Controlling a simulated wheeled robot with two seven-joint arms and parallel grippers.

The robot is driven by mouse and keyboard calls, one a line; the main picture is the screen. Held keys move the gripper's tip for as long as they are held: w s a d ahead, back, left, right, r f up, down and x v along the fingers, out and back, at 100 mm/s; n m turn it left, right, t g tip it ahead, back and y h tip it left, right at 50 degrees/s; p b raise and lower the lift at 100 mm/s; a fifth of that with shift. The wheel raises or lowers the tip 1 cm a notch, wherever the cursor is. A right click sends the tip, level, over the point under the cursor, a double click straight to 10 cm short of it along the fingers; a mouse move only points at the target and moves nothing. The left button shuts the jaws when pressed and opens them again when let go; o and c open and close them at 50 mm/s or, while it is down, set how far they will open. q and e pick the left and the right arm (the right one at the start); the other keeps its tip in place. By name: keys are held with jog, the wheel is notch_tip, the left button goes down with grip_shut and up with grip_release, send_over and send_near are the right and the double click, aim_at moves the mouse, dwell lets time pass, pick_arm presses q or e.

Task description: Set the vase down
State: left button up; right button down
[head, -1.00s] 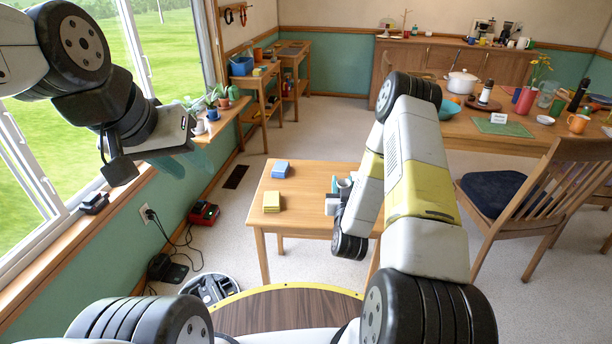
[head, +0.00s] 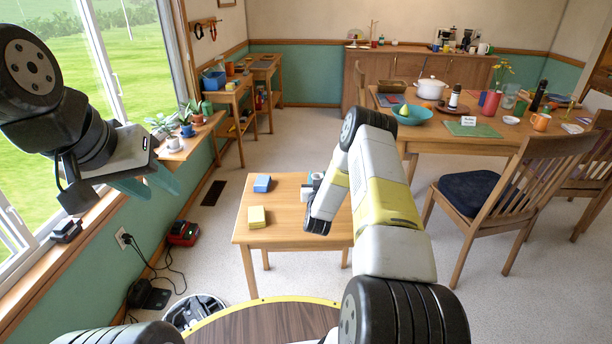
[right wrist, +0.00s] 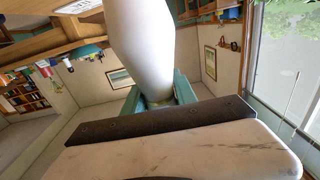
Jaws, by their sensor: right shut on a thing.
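A smooth whitish vase (right wrist: 142,45) fills the upper middle of the right wrist view. My right gripper (right wrist: 160,100) is shut on it, with teal fingers behind and beside it. In the head view my right forearm hides most of this gripper, and a small grey-white piece beside it (head: 317,178) may be the vase. It appears over the small wooden table (head: 285,222); I cannot tell whether the vase touches the tabletop. My left gripper (head: 155,183) hangs near the window wall with its teal fingers apart and nothing between them.
The dining table (head: 425,140) at right holds a teal bowl (head: 412,115), a white pot (head: 431,89) and a red vase (head: 490,103). A chair (head: 515,175) stands before it.

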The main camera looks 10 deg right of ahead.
jog(key=shift+w+f, duration=0.15)
jog(key=shift+f, duration=1.65)
jog(key=c, duration=1)
grip_release()
jog(key=shift+f, duration=0.1)
